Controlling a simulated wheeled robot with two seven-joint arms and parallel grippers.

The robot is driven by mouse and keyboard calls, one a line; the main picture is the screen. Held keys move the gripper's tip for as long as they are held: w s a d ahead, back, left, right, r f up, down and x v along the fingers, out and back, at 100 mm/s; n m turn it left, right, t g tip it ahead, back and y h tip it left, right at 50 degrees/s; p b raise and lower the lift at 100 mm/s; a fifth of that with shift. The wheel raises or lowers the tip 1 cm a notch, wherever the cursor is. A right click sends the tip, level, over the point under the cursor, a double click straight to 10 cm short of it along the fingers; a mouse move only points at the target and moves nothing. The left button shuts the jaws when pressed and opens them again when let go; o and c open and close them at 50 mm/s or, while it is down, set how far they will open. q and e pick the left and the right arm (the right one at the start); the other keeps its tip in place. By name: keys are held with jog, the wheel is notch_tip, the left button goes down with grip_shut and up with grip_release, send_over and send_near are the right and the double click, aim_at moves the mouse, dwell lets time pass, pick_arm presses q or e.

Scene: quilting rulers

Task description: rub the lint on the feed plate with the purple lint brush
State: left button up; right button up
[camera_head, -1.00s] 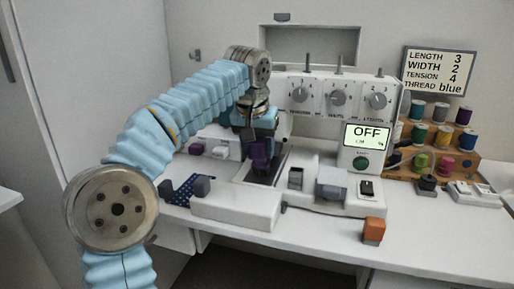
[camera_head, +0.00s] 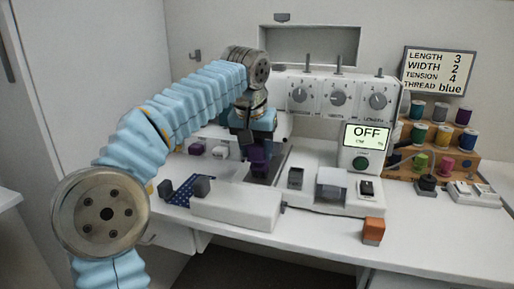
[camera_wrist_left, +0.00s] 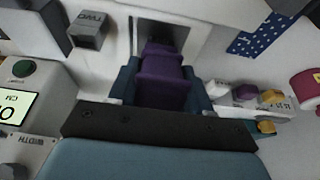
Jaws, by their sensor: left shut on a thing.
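My left gripper (camera_head: 258,160) is shut on the purple lint brush (camera_wrist_left: 161,72), which sits between its dark blue fingers in the left wrist view. In the head view the brush points down over the sewing machine's bed, beside the needle area. The feed plate (camera_wrist_left: 172,32) shows as a dark grey patch just past the brush in the wrist view. The brush covers part of it. I cannot tell whether the brush tip touches the plate, and I cannot make out lint. My right gripper is not in view.
The white sewing machine (camera_head: 345,98) has dials and a screen reading OFF. A blue dotted cloth (camera_head: 183,192) lies left of its front bed (camera_head: 237,205). An orange block (camera_head: 373,231) is at the table's front edge. Thread spools on a wooden rack (camera_head: 405,168) stand right.

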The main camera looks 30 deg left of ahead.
pick_arm(q)
jog(key=shift+w, duration=0.15)
jog(key=shift+w+a, duration=0.2)
jog(key=shift+w, duration=0.45)
jog(key=shift+s, duration=0.1)
dwell(0.7)
dwell(0.3)
jog(key=shift+s+d, duration=0.2)
jog(key=shift+s, duration=0.5)
